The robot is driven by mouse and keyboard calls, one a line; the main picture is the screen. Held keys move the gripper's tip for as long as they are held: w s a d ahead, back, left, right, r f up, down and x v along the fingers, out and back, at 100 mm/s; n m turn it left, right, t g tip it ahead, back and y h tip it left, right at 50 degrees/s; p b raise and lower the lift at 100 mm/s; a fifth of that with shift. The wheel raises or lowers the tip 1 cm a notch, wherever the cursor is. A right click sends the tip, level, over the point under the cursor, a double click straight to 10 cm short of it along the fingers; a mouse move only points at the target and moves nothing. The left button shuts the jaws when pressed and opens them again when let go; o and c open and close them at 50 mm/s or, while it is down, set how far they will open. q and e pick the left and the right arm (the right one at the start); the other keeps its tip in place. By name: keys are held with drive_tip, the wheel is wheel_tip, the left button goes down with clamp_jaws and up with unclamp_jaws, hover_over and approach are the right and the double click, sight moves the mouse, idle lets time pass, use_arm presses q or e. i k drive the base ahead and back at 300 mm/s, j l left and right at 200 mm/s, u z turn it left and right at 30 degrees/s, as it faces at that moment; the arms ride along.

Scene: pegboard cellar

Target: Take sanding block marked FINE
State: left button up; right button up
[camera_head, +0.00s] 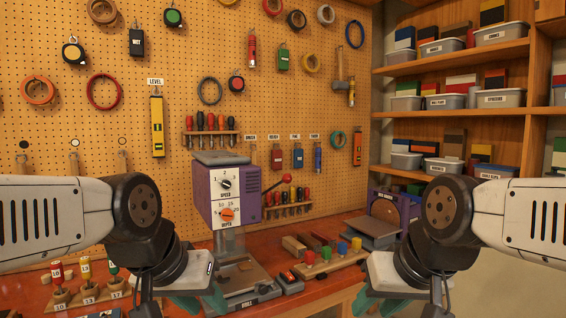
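On the pegboard, a small blue block (298,158) hangs under a label that seems to read FINE, though the print is tiny. A red block (277,159) hangs just left of it under another label, and a blue slim item (318,158) hangs to its right. My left gripper (198,303) is low at the bottom edge, in front of the bench. My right gripper (378,301) is also at the bottom edge, right of centre. Both are well below and apart from the blocks. Only parts of their teal fingers show, so their opening is unclear.
A purple drill press (226,197) stands on the bench, left of and nearer than the blocks. A screwdriver rack (288,209) is below them. A purple sander (389,212) stands at right. A board with coloured pegs (331,262) lies in front. Shelves (455,109) fill the right.

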sight(298, 153)
drive_tip(key=u, duration=0.5)
drive_tip(key=i+l+u, duration=0.15)
drive_tip(key=l+u, duration=0.2)
drive_tip(key=i+l+u, duration=0.1)
drive_tip(key=l+u, duration=0.55)
